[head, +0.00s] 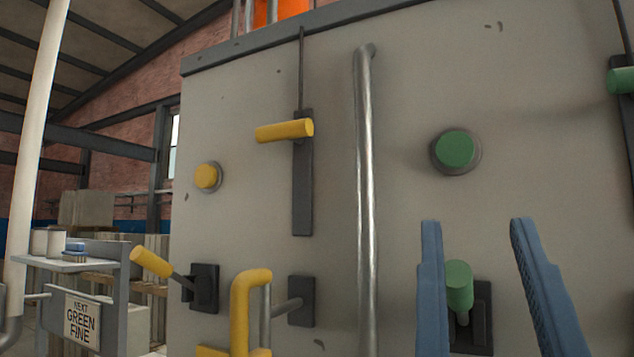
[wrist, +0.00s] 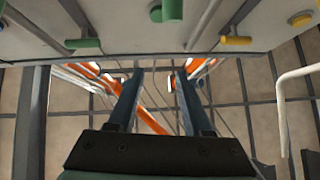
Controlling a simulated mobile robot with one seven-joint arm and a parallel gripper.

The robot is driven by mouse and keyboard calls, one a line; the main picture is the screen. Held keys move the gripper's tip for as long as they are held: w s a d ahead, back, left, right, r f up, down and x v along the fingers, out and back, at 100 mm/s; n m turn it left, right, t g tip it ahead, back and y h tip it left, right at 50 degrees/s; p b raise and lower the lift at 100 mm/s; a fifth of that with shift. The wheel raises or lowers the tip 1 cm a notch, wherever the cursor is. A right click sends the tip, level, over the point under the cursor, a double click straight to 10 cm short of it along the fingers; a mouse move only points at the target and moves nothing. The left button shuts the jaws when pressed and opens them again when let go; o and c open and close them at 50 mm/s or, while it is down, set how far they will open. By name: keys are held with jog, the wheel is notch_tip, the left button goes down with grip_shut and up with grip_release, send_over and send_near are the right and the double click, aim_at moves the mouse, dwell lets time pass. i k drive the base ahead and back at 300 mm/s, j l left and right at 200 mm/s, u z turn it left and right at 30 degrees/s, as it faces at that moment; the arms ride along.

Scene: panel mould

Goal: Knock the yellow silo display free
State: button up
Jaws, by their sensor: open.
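The grey panel (head: 400,250) carries several yellow controls in the head view. These are a round yellow knob (head: 207,177), a yellow slide handle (head: 284,130) on a dark vertical track, a yellow lever (head: 151,262) tilted up to the left, and a yellow bent handle (head: 250,285) low down. No display is readable, so I cannot tell which part is the silo display. My gripper (head: 475,225) is open and empty, its blue fingers to the right of the yellow controls. In the wrist view my gripper (wrist: 160,75) points at open space beneath the panel edge.
A green lever (head: 459,285) shows between my fingers, apparently beyond them. A green knob (head: 455,150) is above. A vertical metal bar (head: 366,200) stands between my gripper and the yellow controls. A sign (head: 82,320) reading "NEXT GREEN FINE" hangs at the left.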

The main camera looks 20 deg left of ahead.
aim_at(205, 176)
jog(key=u, duration=0.95)
jog(key=k+j+z, duration=0.2)
jog(key=i+l, duration=0.05)
jog(key=l, duration=0.05)
